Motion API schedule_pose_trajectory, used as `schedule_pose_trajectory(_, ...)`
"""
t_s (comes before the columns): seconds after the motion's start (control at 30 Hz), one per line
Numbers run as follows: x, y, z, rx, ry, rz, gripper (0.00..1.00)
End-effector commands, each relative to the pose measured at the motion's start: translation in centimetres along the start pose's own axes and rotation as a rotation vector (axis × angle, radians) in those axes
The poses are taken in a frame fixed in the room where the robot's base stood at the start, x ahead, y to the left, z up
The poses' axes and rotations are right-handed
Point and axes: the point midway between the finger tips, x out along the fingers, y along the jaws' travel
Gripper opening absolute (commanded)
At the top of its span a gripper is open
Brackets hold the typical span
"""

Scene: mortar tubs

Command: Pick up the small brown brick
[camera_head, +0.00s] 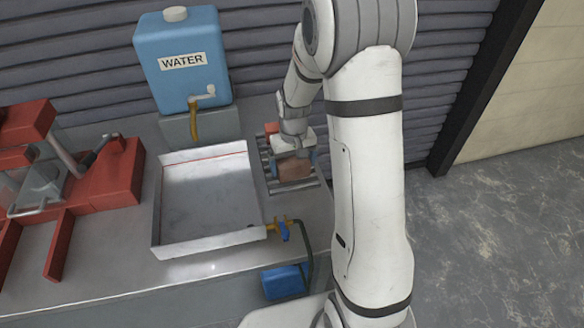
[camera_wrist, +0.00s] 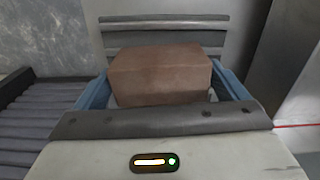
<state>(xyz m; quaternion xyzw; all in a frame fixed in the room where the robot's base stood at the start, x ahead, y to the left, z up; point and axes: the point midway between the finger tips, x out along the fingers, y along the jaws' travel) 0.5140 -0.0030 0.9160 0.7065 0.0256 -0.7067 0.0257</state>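The small brown brick (camera_head: 294,168) sits at the slatted metal rack just right of the grey tray in the head view. In the wrist view the brick (camera_wrist: 162,75) lies between the two blue fingers of my gripper (camera_wrist: 161,84). The gripper (camera_head: 293,163) points down at the rack in the head view. One finger is on each side of the brick, close to its sides. I cannot tell whether the fingers press on it or leave a narrow gap. The brick's underside is hidden, so I cannot tell whether it rests on the slats.
The rack (camera_head: 317,179) has a red block (camera_head: 271,128) at its back, partly hidden. The shallow metal tray (camera_head: 210,200) is close on the left. A blue water tank (camera_head: 184,60) stands behind it, and a red machine (camera_head: 105,180) is at the far left. A ribbed wall closes the back.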

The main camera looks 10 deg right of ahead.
Motion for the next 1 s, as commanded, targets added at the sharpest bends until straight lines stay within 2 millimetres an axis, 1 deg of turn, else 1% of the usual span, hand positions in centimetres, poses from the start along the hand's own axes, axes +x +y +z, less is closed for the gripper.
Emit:
schedule_pose_trajectory(0.03, 0.0, 0.0, 0.0, 0.0, 0.0, 0.0, 0.89)
schedule_pose_trajectory(0.07, 0.0, 0.0, 0.0, 0.0, 0.0, 0.0, 0.86)
schedule_pose_trajectory(0.53, -0.1, -0.1, 0.0, -0.001, 0.0, 0.0, 0.48)
schedule_pose_trajectory(0.73, -0.1, -0.1, -0.1, -0.001, 0.002, 0.0, 0.48)
schedule_pose_trajectory(0.8, -0.4, -0.1, -0.1, -0.001, 0.003, 0.0, 0.48)
schedule_pose_trajectory(0.87, -1.0, -0.1, -0.1, -0.002, 0.005, 0.0, 0.48)
schedule_pose_trajectory(1.0, -3.5, -0.1, -0.2, -0.002, 0.008, 0.001, 0.48)
